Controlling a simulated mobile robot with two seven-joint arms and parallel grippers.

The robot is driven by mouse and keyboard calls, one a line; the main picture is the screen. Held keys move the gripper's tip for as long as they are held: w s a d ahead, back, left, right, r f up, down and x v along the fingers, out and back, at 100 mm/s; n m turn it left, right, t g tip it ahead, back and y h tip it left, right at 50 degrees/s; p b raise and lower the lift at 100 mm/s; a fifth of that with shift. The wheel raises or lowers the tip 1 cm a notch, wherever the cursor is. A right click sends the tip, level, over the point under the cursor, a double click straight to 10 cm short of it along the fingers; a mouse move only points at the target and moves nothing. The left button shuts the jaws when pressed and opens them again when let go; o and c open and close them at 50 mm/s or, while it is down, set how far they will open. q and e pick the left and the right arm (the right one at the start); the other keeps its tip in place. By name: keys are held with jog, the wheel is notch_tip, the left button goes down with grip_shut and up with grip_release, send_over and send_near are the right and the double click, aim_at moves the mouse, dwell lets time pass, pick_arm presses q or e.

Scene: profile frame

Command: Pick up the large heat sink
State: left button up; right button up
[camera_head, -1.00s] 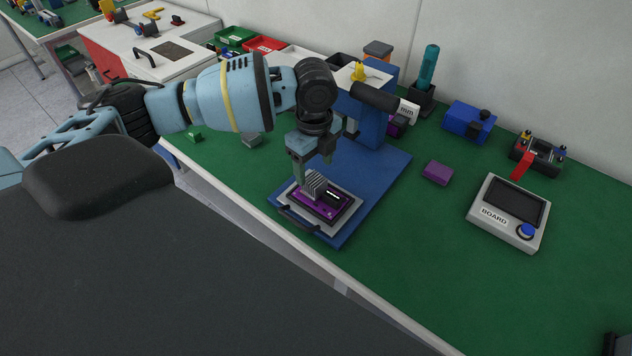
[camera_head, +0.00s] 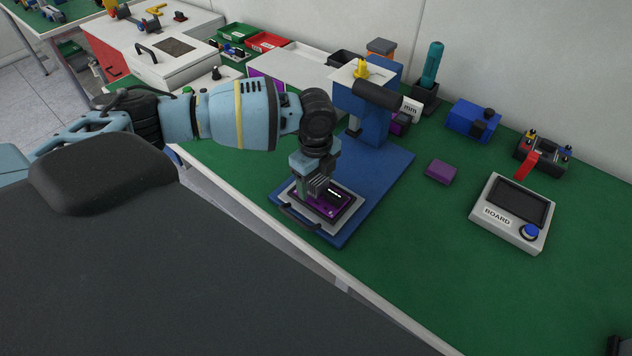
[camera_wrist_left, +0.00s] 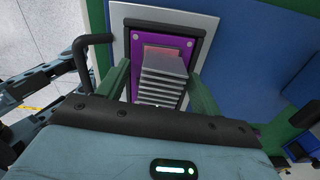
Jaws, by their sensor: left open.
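The large heat sink (camera_wrist_left: 165,75), a grey finned block, sits on the purple board (camera_wrist_left: 145,40) in the left wrist view. In the head view the heat sink (camera_head: 318,187) is partly covered by my left gripper (camera_head: 314,182). The board (camera_head: 334,210) lies in a light grey, black-handled tray (camera_head: 318,228) on a blue base. My left gripper is open, pointing down over the heat sink. In the left wrist view its green-grey fingers (camera_wrist_left: 160,88) stand on either side of the heat sink; whether they touch it I cannot tell. My right gripper is not seen.
A blue press-like stand (camera_head: 372,125) with a black cylinder rises just behind the tray. A purple block (camera_head: 441,171) and a grey BOARD device (camera_head: 511,212) stand to the right. Green table is clear between and in front of them.

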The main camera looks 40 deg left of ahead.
aim_at(313, 179)
pick_arm(q)
jog(key=c, duration=1.2)
jog(key=shift+w+r, duration=0.1)
jog(key=shift+r, duration=0.4)
jog(key=r, duration=0.1)
jog(key=s+r, duration=0.1)
jog(key=shift+a+r, duration=0.15)
jog(key=shift+r, duration=0.2)
jog(key=s+a, duration=0.1)
jog(key=s, duration=0.4)
jog(key=s+a+r, duration=0.1)
jog(key=s, duration=0.4)
jog(key=s+a+p, duration=0.1)
jog(key=s, duration=0.3)
jog(key=shift+s+r, duration=0.15)
jog(key=shift+s, duration=0.25)
